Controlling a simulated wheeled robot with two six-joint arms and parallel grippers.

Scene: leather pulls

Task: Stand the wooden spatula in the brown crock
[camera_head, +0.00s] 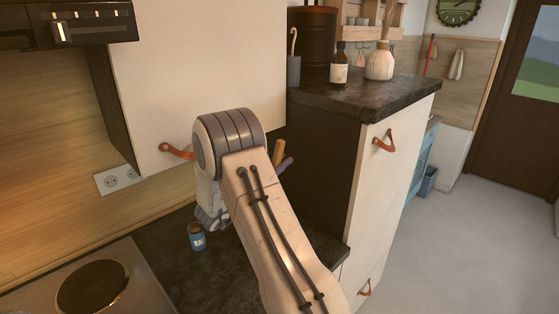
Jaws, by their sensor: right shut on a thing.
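The rest of the spatula is hidden. I cannot make out a brown crock on the counter; the arm covers much of that area. My left gripper is not in view.
A small blue-labelled jar (197,237) stands on the counter (172,237) beside my arm. A hob (120,268) is at lower left. A tall cabinet (322,165) at right carries a dark brown barrel (313,40), a bottle (340,68) and a pale vase (379,64).

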